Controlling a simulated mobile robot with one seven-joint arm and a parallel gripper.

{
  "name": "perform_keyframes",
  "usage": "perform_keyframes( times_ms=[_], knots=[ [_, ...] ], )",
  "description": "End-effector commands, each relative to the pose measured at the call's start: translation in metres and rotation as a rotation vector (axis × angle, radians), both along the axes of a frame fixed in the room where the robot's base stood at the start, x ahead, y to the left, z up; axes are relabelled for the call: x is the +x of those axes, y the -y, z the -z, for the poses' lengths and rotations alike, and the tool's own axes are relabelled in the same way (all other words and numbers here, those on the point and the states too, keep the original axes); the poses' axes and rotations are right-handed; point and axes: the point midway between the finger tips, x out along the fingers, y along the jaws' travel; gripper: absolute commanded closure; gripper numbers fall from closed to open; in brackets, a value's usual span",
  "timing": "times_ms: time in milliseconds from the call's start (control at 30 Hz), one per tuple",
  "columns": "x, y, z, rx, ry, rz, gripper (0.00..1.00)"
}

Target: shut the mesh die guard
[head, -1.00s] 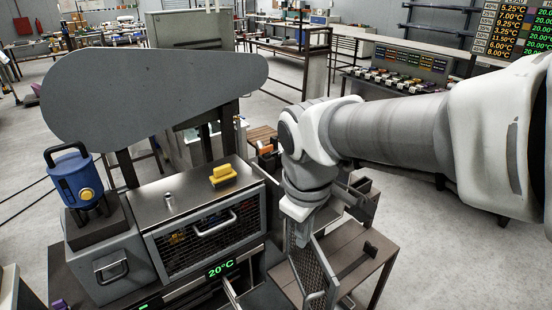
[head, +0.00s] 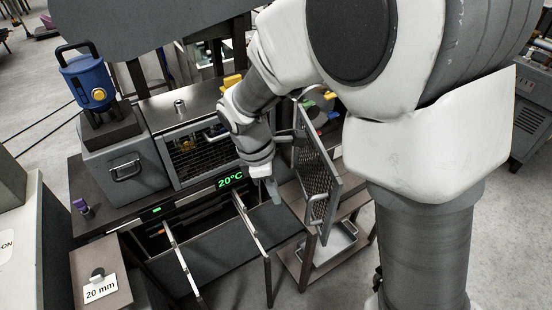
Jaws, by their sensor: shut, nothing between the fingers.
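The mesh die guard (head: 322,172) is a dark perforated panel in a grey frame, standing open to the right of the machine front. It juts out toward me, with a bar handle (head: 317,210) on its near edge. My gripper (head: 273,191) points down just left of the open guard, in front of the machine. Its fingers are shut and empty, and it appears apart from the guard and its handle. My forearm hides part of the machine's right end and the area behind the guard.
A second mesh panel (head: 188,164) covers the machine front beside a green 20°C display (head: 230,182). An open drawer-like bay with rails (head: 257,232) lies below. A shelf stand with a tray (head: 335,248) stands under the guard. A blue pot (head: 85,80) is at left.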

Motion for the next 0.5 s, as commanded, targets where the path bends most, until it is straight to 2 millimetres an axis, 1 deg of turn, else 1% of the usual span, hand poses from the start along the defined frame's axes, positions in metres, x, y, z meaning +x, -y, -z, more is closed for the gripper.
perform_keyframes(
  times_ms=[33, 233, 267, 300, 400, 500],
  knots=[
    [-0.001, 0.003, 0.014, -0.003, -0.004, 0.0, 1.0],
    [0.0, 0.014, 0.054, -0.002, -0.004, 0.002, 1.0],
    [0.0, 0.017, 0.056, -0.002, -0.002, 0.003, 1.0],
    [0.001, 0.025, 0.052, 0.001, 0.001, 0.004, 1.0],
    [0.002, 0.039, 0.052, 0.002, 0.001, 0.005, 1.0],
    [0.003, 0.047, 0.052, 0.003, 0.002, 0.003, 1.0]
  ],
)
